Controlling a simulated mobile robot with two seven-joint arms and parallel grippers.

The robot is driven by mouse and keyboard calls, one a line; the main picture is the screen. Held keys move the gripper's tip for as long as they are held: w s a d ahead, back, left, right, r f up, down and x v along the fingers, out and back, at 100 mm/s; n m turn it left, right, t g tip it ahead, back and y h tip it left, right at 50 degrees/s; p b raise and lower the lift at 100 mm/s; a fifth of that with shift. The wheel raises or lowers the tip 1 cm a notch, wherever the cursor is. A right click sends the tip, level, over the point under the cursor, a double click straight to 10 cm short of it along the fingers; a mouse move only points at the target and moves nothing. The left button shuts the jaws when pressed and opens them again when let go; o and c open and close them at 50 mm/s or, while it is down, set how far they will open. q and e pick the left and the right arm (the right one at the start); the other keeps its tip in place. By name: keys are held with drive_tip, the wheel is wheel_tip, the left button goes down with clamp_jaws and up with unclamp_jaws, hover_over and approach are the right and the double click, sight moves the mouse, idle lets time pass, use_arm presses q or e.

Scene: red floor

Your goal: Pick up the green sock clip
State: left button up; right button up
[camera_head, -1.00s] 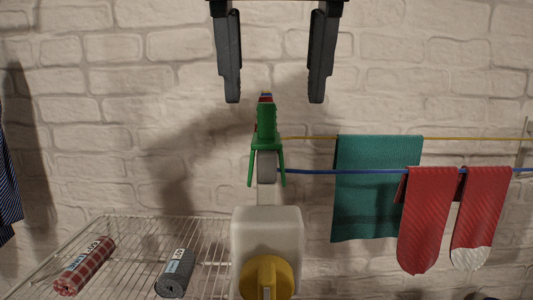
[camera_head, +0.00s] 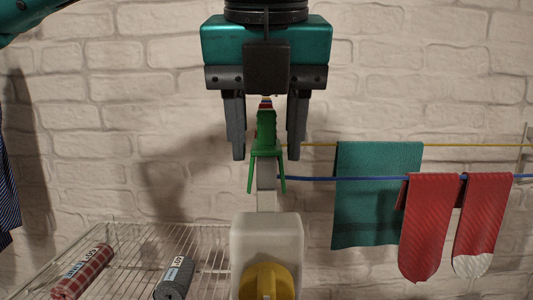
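The green sock clip (camera_head: 266,134) stands at the middle of the camera_head view, above a white box-like body. Its two legs point down and a striped tip shows at its top. My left gripper (camera_head: 267,158) points down with its two dark fingers spread wide, one on each side of the clip. The fingertips reach about the height of the clip's middle, with gaps on both sides. Whether they line up with it in depth is hard to tell. My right gripper is not in view.
A white box with a yellow knob (camera_head: 266,281) stands below the clip. A blue line (camera_head: 310,178) and a yellow line run right, carrying a green cloth (camera_head: 375,195) and red socks (camera_head: 428,225). A wire rack (camera_head: 135,262) with rolled cloths is at lower left. Brick wall is behind.

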use_arm(q)
drive_tip(key=c, duration=0.7)
drive_tip(key=shift+c, duration=0.2)
wheel_tip(320, 180, up, 11)
drive_tip(key=p, duration=0.2)
drive_tip(key=shift+f+p, duration=0.2)
drive_tip(key=shift+p, duration=0.1)
wheel_tip(320, 180, up, 10)
drive_tip(key=p, duration=0.4)
drive_tip(key=shift+f, duration=0.25)
drive_tip(key=shift+r, duration=2.5)
